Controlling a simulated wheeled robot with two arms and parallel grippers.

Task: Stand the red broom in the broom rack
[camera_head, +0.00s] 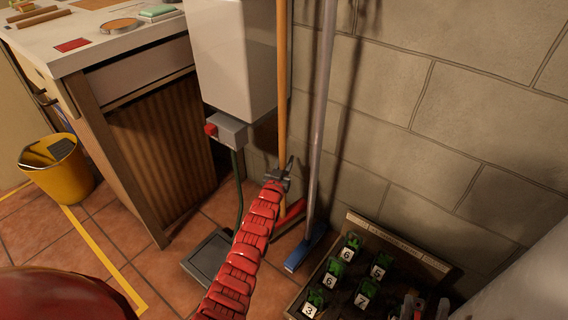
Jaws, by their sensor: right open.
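The red broom has a long orange-brown handle (283,70) and a red head (291,214) low by the wall. It stands nearly upright, its top beyond the upper picture edge. A blue broom with a grey handle (322,90) and blue head (305,248) leans just to the right. I cannot make out the broom rack.
A white box with a grey switch unit (228,131) stands left of the brooms, above a dark floor plate (209,262). A crate (400,242) with numbered green items is at lower right. A workbench (150,47) and yellow bucket (66,176) are at left.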

